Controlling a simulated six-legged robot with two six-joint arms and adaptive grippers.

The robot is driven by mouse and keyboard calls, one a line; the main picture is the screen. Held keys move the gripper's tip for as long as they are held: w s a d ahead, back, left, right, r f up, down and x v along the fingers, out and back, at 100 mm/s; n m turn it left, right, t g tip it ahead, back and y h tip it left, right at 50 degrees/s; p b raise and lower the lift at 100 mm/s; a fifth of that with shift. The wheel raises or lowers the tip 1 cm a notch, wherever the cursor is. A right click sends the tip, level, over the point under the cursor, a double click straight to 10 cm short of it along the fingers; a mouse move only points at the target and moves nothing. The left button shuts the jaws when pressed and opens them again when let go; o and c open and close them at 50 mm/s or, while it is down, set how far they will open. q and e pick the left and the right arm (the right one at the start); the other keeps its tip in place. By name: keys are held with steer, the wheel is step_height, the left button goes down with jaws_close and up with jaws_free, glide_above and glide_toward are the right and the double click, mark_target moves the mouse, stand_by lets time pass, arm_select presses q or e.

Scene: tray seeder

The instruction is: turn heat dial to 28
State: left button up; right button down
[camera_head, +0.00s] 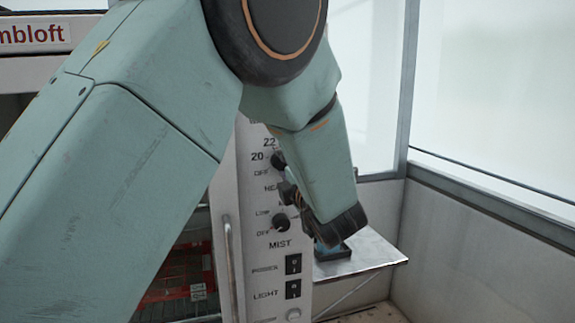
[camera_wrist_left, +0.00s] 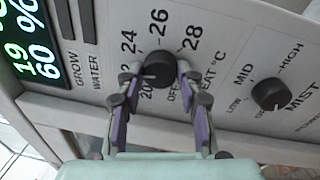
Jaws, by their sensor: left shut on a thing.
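The heat dial (camera_wrist_left: 158,66) is a round black knob on the pale control panel (camera_wrist_left: 225,110), with 20, 24, 26, 28 and OFF printed around it in the left wrist view. My left gripper (camera_wrist_left: 157,76) is shut on it, one purple-grey finger on each side. I cannot tell which number the dial points to. In the head view the heat dial (camera_head: 278,160) shows in part beside my arm, with 20 and 22 at its left. There my left gripper (camera_head: 290,194) is mostly hidden by my arm. My right gripper is not in view.
The black mist dial (camera_wrist_left: 269,94) lies to the right of the heat dial, and below it in the head view (camera_head: 281,222). Black switches (camera_head: 293,264) for power and light sit lower. A lit display (camera_wrist_left: 32,50) stands at the left. A metal shelf (camera_head: 365,255) juts out right.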

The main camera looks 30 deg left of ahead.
arm_select(q)
steer(key=m+p, duration=0.3)
steer(key=m, duration=0.2)
steer(key=m+t+h+p, duration=0.1)
steer(key=m+p, duration=0.1)
steer(key=m, duration=0.4)
steer(key=r+m+p, duration=0.1)
steer(key=m+p, duration=0.2)
steer(key=m, duration=0.2)
steer(key=shift+s+a+m+p, duration=0.1)
steer(key=shift+a+m+p, duration=0.15)
steer(key=shift+m+p, duration=0.05)
steer(key=m+p, duration=0.3)
steer(key=shift+r+m+t+h, duration=0.1)
steer(key=shift+m+t+h, duration=0.2)
steer(key=shift+m+h, duration=0.1)
steer(key=m+p, duration=0.3)
steer(key=shift+m, duration=0.4)
steer(key=m+p, duration=0.3)
steer(key=m, duration=0.1)
steer(key=shift+m+h, duration=0.3)
